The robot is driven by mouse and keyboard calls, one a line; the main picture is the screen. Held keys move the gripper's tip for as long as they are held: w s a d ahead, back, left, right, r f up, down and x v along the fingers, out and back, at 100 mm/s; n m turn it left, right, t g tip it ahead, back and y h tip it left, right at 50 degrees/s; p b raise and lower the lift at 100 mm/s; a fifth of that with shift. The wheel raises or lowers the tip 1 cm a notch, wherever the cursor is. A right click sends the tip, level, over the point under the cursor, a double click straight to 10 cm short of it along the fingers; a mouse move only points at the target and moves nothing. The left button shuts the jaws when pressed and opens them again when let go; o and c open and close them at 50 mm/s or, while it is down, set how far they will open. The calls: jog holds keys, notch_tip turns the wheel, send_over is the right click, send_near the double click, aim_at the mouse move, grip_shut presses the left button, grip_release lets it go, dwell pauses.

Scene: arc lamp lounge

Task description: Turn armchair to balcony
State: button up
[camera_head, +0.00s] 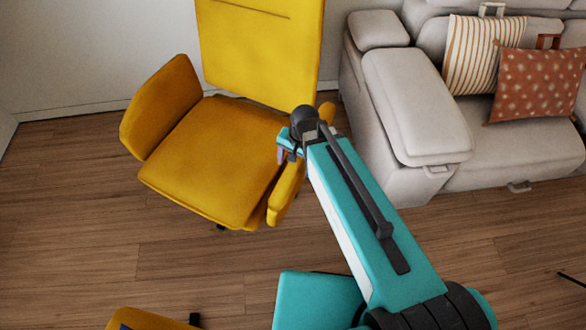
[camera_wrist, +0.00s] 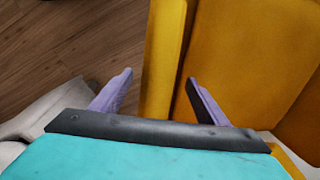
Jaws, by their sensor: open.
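The yellow armchair (camera_head: 215,150) stands on the wood floor with its tall back against the wall side and its seat facing the lower left of the head view. My gripper (camera_head: 284,147) is at the top of its right-hand armrest (camera_head: 284,195), partly hidden by my teal arm. In the wrist view, the lilac fingers of my gripper (camera_wrist: 158,77) are open. The armrest (camera_wrist: 162,60) lies between them, one finger on the floor side and one on the seat side. I cannot tell whether either finger touches it. No balcony is in view.
A pale grey sofa (camera_head: 415,105) stands close to the right of the armchair, with a striped cushion (camera_head: 480,55) and a rust dotted cushion (camera_head: 540,85). Another yellow item (camera_head: 150,320) shows at the bottom edge.

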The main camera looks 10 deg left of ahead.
jog(key=shift+d+r, duration=0.2)
jog(key=shift+r, duration=1.55)
jog(key=shift+d+r, duration=0.2)
jog(key=shift+r, duration=1.5)
jog(key=shift+s, duration=0.15)
